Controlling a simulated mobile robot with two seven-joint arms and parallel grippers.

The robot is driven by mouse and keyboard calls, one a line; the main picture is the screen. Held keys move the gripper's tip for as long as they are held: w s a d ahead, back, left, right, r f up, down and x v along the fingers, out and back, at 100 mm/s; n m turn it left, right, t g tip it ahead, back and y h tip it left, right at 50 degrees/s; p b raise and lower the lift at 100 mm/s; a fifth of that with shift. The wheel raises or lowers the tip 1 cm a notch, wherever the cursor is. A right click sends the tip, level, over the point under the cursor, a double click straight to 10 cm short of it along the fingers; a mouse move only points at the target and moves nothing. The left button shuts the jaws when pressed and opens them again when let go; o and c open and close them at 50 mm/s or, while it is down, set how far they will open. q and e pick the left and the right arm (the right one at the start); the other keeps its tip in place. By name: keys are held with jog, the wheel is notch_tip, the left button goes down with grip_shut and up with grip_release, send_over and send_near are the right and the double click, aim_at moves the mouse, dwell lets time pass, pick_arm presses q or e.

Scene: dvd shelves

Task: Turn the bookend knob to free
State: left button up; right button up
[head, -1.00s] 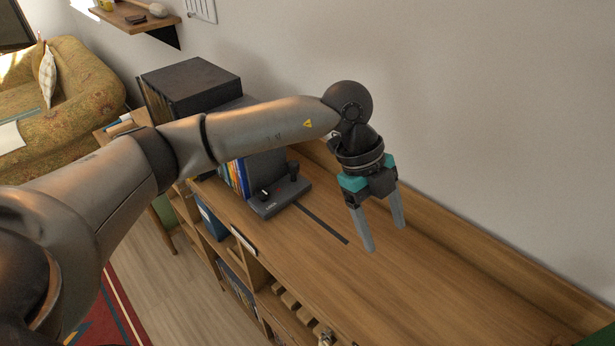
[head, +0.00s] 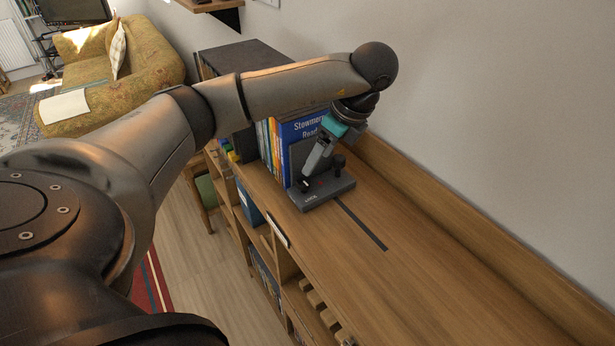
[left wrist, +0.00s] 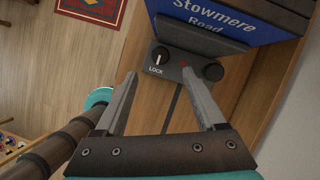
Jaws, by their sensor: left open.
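The dark grey bookend (head: 325,194) stands on the wooden shelf top against the books. In the left wrist view its base (left wrist: 176,74) carries a small dark knob (left wrist: 160,56) with a white pointer mark, beside the word LOCK. I cannot tell which end of the mark is the pointing end. A black round knob (left wrist: 213,72) sits at the base's right, with a red mark between the two. My right gripper is not in view.
A blue book (head: 302,130) reading Stowmere Road and several thinner books (head: 268,145) stand behind the bookend. The wall (head: 500,100) is close on the right.

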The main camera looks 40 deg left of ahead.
aim_at(305, 182)
pick_arm(q)
jog(key=x, duration=0.8)
jog(key=shift+f, duration=0.1)
grip_shut()
dwell(0.4)
